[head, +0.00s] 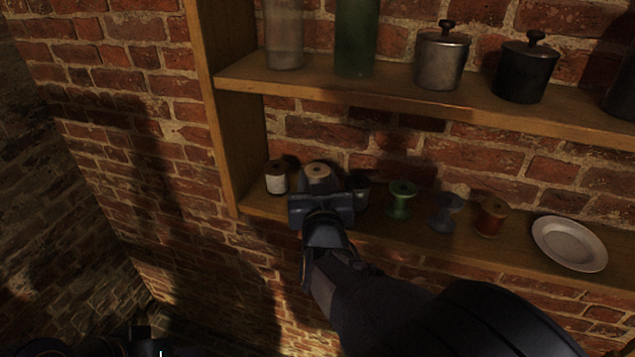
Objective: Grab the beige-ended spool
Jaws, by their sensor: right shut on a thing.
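A spool with a beige end (318,169) is on the lower shelf, second from the left. My right gripper (319,187) reaches in from the front and is shut on this spool. The gripper body hides the spool's lower part, so I cannot tell whether it still touches the shelf. A dark part of my left arm (141,340) shows at the bottom left edge, too dark to tell its jaws.
A pale-wrapped spool (276,178) stands close on the left. To the right are a green spool (401,200), a grey-blue spool (445,213), a reddish-brown spool (490,218) and a plate (569,243). The upper shelf (400,98) holds bottles and lidded jars.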

